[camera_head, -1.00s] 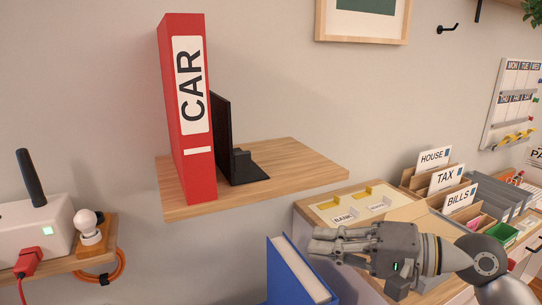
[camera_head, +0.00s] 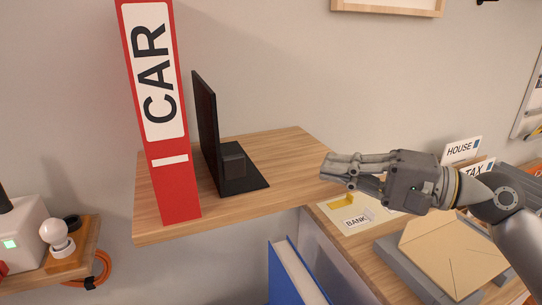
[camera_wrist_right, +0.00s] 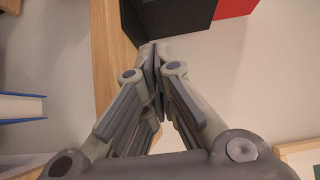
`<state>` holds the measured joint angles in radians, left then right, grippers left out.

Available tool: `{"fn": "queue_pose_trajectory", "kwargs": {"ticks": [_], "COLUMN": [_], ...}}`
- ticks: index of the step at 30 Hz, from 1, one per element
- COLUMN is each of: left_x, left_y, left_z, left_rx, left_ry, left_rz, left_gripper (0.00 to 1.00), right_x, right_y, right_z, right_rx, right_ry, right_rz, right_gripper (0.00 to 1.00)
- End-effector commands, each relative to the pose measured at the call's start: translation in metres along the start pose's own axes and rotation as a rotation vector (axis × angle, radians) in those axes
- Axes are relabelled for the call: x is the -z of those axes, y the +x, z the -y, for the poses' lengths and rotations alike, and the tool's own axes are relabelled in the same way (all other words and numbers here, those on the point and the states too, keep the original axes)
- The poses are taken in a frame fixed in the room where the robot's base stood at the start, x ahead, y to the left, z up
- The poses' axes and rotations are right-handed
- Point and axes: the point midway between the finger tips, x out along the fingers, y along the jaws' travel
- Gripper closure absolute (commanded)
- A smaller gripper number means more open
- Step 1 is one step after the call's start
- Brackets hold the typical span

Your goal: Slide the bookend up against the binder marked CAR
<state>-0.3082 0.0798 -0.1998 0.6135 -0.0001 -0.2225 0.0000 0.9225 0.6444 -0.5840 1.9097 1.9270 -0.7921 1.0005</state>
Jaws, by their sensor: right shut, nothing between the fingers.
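The red binder marked CAR (camera_head: 180,200) stands upright on the wooden wall shelf (camera_head: 290,152). The black bookend (camera_head: 207,115) stands just to its right, with a narrow gap between them at the shelf. Its flat foot and small block (camera_head: 233,160) face right. In the right wrist view the bookend (camera_wrist_right: 175,16) shows at the top, with the red binder (camera_wrist_right: 234,8) beyond it. My right gripper (camera_head: 325,168) is shut and empty, at the shelf's right end, to the right of the bookend and apart from it. My left gripper is not in view.
A blue binder (camera_head: 292,278) stands below the shelf. A bulb (camera_head: 56,236) sits on a lower shelf at left. The shelf's right part is clear.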

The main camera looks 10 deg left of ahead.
Motion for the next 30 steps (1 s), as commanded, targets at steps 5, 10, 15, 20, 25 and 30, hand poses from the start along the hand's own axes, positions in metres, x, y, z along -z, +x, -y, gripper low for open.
{"fn": "queue_pose_trajectory", "kwargs": {"ticks": [5,10,15,20,25,30], "left_x": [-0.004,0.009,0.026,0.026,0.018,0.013], "left_y": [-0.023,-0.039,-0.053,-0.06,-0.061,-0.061], "left_z": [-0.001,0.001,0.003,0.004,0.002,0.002], "left_rx": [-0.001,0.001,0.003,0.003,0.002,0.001], "left_ry": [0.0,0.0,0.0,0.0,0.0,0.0], "left_rz": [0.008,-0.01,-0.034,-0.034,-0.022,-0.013], "left_gripper": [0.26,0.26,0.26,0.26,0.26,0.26], "right_x": [-0.001,-0.001,-0.017,-0.025,-0.029,-0.029], "right_y": [0.04,0.077,0.093,0.102,0.105,0.105], "right_z": [0.006,0.006,0.004,0.002,0.0,0.0], "right_rx": [0.001,0.0,-0.001,-0.001,-0.001,0.0], "right_ry": [0.001,0.001,0.0,-0.001,0.0,0.0], "right_rz": [0.004,0.004,0.002,0.001,0.001,0.0], "right_gripper": [1.0,1.0,1.0,1.0,1.0,1.0]}}
